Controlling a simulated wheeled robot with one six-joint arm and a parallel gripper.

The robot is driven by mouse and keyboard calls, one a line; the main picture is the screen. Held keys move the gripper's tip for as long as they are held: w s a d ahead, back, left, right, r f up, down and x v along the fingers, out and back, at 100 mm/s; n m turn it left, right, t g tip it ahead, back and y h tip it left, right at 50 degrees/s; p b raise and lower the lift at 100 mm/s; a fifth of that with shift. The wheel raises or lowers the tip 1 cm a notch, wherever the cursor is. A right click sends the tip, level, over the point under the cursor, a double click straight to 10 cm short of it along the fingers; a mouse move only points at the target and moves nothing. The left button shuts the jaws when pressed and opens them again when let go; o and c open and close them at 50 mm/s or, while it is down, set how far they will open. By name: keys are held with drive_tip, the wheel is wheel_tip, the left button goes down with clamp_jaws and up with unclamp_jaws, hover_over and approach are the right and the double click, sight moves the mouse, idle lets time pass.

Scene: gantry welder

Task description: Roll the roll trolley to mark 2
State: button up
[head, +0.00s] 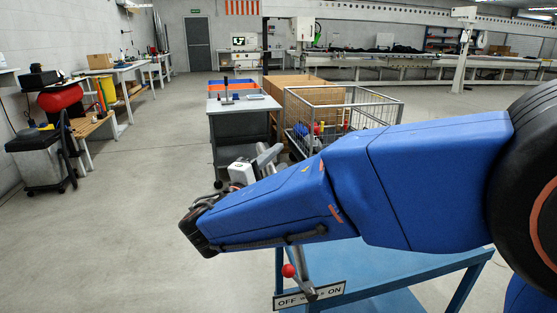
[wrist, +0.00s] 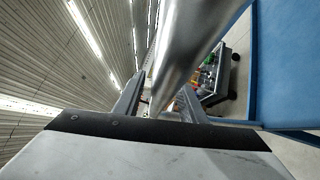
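My gripper (head: 269,156) shows past the far side of my blue arm in the head view, its grey fingers pointing up and right. In the wrist view my gripper (wrist: 158,100) has its two fingers apart. A thick shiny metal tube (wrist: 190,45) runs down between them or just past them; a narrow gap shows beside the left finger, and I cannot tell whether the tube touches the right one. No roll trolley or numbered floor mark can be made out for certain. My arm hides much of the middle.
A grey cart (head: 240,105) and wire cage (head: 370,112) stand beyond. Workbenches (head: 120,68) line the left wall.

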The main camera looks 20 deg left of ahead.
drive_tip(key=shift+w+d, duration=0.1)
drive_tip(key=shift+w, duration=0.4)
clamp_jaws()
